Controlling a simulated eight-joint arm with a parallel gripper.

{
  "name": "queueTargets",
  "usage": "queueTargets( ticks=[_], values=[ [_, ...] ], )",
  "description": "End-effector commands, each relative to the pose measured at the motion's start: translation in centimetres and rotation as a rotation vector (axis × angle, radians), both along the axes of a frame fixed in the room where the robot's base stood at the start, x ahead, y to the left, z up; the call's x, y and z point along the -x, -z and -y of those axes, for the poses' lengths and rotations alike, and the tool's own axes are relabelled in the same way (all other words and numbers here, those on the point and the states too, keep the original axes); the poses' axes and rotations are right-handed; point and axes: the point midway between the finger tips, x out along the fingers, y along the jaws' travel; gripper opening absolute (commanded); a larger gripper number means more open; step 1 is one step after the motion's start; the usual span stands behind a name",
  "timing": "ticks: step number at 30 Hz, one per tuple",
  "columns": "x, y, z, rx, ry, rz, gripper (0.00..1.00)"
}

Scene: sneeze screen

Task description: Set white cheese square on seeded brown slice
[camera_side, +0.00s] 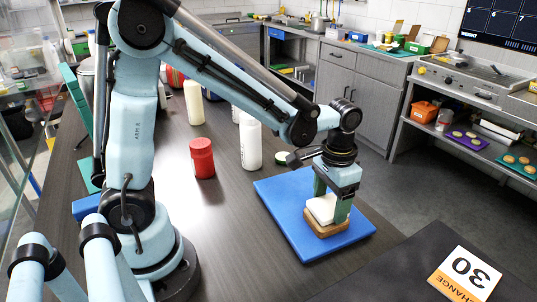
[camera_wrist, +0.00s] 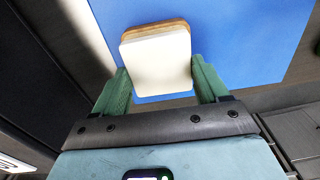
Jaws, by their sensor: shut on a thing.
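The white cheese square (camera_wrist: 157,62) is between the green fingers of my gripper (camera_wrist: 160,88) in the wrist view. My gripper (camera_side: 331,205) is shut on the cheese, its fingers at two opposite edges. The cheese also shows in the side view (camera_side: 322,208), flat and low over the seeded brown slice (camera_side: 326,229). In the wrist view only the far brown edge of the slice (camera_wrist: 153,28) shows beyond the cheese. The slice lies on a blue board (camera_side: 283,197). I cannot tell whether the cheese touches the slice.
A red-capped jar (camera_side: 202,158), a white bottle (camera_side: 251,143) and a cream bottle (camera_side: 194,102) stand on the dark counter, left of and behind the board. A card marked 30 (camera_side: 465,275) lies at the front right. The board's left part is clear.

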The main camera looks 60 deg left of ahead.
Motion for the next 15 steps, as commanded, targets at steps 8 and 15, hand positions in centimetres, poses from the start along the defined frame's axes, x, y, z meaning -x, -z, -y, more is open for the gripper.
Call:
queueTargets(
  ticks=[8,15],
  values=[
    [0.00,0.05,0.00,0.000,0.000,0.000,0.43],
    [-0.03,0.42,0.00,0.000,0.000,0.000,0.43]
  ],
)
